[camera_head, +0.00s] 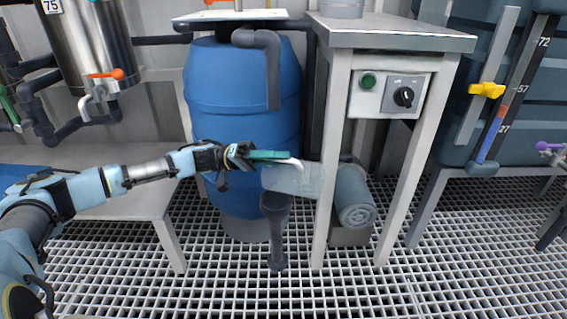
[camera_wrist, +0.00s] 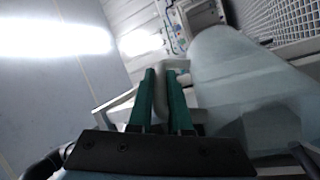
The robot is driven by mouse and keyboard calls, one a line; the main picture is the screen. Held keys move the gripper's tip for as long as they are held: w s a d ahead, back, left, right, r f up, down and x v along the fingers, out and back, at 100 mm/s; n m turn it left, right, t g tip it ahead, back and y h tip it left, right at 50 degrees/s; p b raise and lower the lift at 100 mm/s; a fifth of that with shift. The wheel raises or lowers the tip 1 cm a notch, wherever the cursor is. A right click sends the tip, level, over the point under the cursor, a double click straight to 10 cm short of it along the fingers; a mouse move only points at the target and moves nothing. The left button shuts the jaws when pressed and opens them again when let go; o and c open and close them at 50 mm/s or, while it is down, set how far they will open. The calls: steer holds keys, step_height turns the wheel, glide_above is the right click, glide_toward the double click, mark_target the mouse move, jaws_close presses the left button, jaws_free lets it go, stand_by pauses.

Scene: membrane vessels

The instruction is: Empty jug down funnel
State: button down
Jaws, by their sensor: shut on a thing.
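My gripper (camera_head: 285,156), with green fingers, is shut on the pale handle of a translucent jug (camera_head: 297,181). In the wrist view the fingers (camera_wrist: 162,85) sit either side of the handle, and the jug's body (camera_wrist: 240,75) fills the right side. The jug is tipped over, close to lying on its side, in front of the blue drum. The dark grey funnel (camera_head: 275,203) stands on an upright pipe from the floor grating, just below the jug's left part. I cannot see any liquid stream or how much the jug holds.
The blue drum (camera_head: 235,105) stands right behind the jug. A bench leg (camera_head: 331,180) is close to the jug's right end. A grey cylinder (camera_head: 354,197) lies under that bench. A low bench (camera_head: 110,195) is at left. The front grating is clear.

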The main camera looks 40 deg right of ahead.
steer(key=shift+w+a+r+g+h+b, duration=0.2)
steer(key=shift+w+g+h+b, duration=0.1)
steer(key=shift+w+g+b, duration=0.2)
steer(key=shift+w, duration=0.1)
steer(key=shift+r, duration=0.1)
stand_by(1.6)
